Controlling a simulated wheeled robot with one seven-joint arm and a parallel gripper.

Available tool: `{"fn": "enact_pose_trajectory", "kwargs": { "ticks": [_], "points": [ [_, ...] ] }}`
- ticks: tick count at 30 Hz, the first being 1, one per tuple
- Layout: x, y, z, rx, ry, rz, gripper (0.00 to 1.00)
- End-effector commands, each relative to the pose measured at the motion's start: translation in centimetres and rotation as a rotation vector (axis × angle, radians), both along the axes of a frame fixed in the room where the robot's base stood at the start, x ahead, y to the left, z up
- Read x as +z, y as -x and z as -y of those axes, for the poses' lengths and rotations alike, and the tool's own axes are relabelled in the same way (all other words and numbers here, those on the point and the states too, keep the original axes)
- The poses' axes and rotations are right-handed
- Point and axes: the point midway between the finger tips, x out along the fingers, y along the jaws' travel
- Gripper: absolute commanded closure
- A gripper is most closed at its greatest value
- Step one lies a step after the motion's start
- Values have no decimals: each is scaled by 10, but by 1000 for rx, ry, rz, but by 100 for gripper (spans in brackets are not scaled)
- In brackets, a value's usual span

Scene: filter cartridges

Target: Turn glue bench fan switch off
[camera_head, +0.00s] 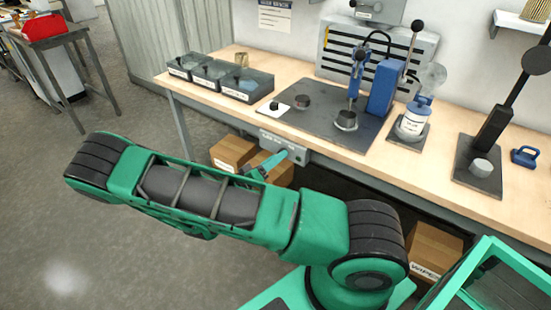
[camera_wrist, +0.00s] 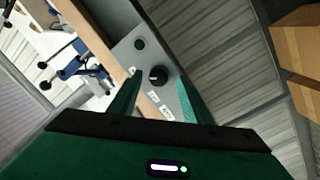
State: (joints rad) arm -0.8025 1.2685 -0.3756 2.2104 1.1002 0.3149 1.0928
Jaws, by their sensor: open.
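The grey switch box (camera_head: 297,151) is fixed under the front edge of the bench. In the wrist view the box (camera_wrist: 128,54) carries a black round knob (camera_wrist: 158,75), a dark green round lamp or button (camera_wrist: 139,44) and small white labels. My gripper (camera_head: 277,160) is close in front of the box in the head view. In the wrist view my gripper (camera_wrist: 160,82) is open, with the knob between its two green fingertips and a gap on each side. Whether the fingertips reach the knob's depth cannot be told. The knob's pointer and the label text are unreadable.
The bench top (camera_head: 420,165) overhangs just above the box. A dark mat (camera_head: 320,122) with a blue press, lidded bins (camera_head: 245,88) and a slatted grey unit (camera_head: 410,50) are on it. Cardboard boxes (camera_head: 232,152) stand below, behind my gripper.

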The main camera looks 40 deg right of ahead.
Motion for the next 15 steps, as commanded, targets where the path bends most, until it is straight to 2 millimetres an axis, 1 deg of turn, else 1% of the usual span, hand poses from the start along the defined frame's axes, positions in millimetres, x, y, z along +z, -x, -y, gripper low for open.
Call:
{"fn": "enact_pose_trajectory", "kwargs": {
  "ticks": [1,5,13,14,15],
  "points": [
    [0,-1,4,0,0,0,56],
    [0,-2,9,0,0,0,56],
    [0,-2,10,0,0,0,56],
    [0,-2,10,0,0,0,63],
    [0,-2,10,0,0,0,73]
  ]
}}
